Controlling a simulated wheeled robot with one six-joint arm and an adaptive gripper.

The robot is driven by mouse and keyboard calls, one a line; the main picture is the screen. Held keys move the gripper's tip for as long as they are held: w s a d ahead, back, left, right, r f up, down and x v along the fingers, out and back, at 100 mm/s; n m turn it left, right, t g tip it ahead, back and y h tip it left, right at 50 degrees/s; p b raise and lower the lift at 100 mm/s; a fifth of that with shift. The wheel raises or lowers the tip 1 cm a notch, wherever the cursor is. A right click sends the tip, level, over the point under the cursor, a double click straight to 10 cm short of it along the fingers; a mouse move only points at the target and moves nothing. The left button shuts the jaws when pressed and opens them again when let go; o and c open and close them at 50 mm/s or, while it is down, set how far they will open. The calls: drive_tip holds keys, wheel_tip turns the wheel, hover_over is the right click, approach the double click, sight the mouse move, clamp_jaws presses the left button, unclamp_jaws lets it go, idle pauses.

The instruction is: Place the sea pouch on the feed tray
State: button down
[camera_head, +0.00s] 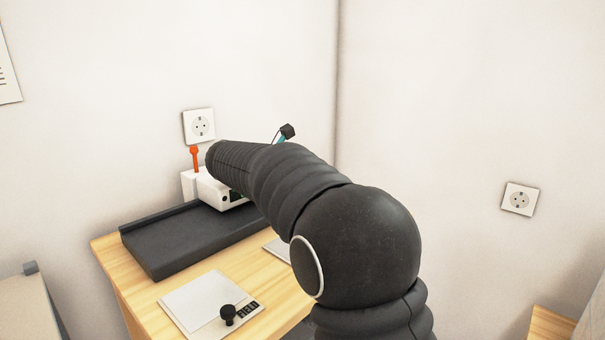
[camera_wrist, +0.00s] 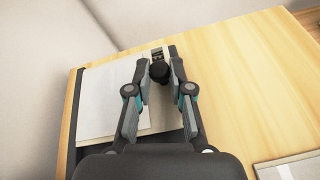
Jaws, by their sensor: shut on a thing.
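In the wrist view my gripper (camera_wrist: 163,60) is shut on a black knob at one end of a white flat pouch (camera_wrist: 105,95), which I take to be the sea pouch. A small dark print or label lies beside the knob. The pouch hides part of the dark feed tray (camera_wrist: 75,112); I cannot tell its height above it. In the head view the long dark grey feed tray (camera_head: 165,252) lies along the back of the wooden table. My arm hides the gripper's grip there. A pale flat piece (camera_head: 276,249) shows partly beneath the arm.
A white machine (camera_head: 209,191) with an orange lever (camera_head: 194,158) stands behind the feed tray. Another white flat piece (camera_head: 192,302) with a black knob lies at the table's front. Wall sockets (camera_head: 199,126) are above. Bare wood (camera_wrist: 235,95) lies right of my gripper.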

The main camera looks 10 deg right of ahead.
drive_tip(key=shift+f, duration=0.1)
drive_tip(key=c, duration=1)
unclamp_jaws()
drive_tip(key=shift+f, duration=0.1)
drive_tip(key=shift+c, duration=0.2)
drive_tip(key=shift+r, duration=0.5)
drive_tip(key=v, duration=1.2)
drive_tip(key=shift+r+p, duration=0.25)
drive_tip(key=shift+p, duration=0.2)
